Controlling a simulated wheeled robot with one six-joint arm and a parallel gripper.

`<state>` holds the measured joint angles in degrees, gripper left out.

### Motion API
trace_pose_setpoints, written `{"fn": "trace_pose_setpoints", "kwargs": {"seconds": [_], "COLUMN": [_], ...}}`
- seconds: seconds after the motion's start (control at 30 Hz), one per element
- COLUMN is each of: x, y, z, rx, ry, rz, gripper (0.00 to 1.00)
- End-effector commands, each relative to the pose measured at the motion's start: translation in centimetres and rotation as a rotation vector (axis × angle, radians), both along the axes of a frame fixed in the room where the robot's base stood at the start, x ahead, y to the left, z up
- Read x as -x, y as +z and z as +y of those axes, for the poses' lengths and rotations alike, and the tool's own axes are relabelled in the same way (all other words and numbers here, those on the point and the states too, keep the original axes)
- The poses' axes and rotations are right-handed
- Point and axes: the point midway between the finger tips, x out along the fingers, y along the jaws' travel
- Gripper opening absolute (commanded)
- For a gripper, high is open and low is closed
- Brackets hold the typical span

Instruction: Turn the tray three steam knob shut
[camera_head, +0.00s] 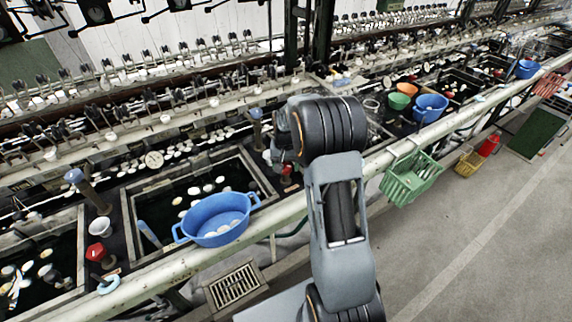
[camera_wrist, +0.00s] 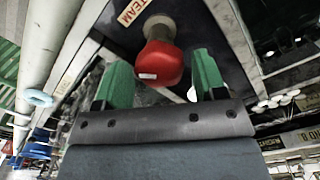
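In the wrist view a red steam knob (camera_wrist: 160,63) sits on a pale stem, beside a plate reading STEAM (camera_wrist: 132,11). My gripper (camera_wrist: 163,78) is open, with one green finger on each side of the knob. Gaps show between the fingers and the knob, and I see no grip on it. In the head view a red knob (camera_head: 287,170) shows just left of my arm, partly hidden. My fingers are not clearly visible there. The tray number cannot be read.
Another red knob (camera_head: 97,252) stands at the left. A blue basin (camera_head: 217,219) rests by the near tray, beside a long pale rail (camera_head: 160,276). A green basket (camera_head: 411,178) hangs on the rail at right.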

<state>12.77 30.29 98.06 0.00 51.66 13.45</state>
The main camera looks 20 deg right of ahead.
Motion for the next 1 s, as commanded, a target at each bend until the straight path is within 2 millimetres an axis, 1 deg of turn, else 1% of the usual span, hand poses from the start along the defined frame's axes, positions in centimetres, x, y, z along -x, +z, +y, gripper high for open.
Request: {"fn": "trace_pose_setpoints", "kwargs": {"seconds": [0.03,0.07,0.4,0.67,0.87,1.0], "x": [-0.01,-0.01,-0.01,-0.02,-0.04,-0.04], "y": [0.02,0.03,0.05,0.03,0.01,0.02], "z": [0.0,0.0,0.0,0.0,0.0,0.0], "rx": [0.0,0.0,0.0,0.0,0.0,0.0], "ry": [0.0,0.0,0.0,-0.035,-0.15,-0.266], "rz": [0.0,0.0,0.0,-0.001,-0.001,-0.001], "gripper": [0.59,0.56,0.24,0.24,0.24,0.24]}}
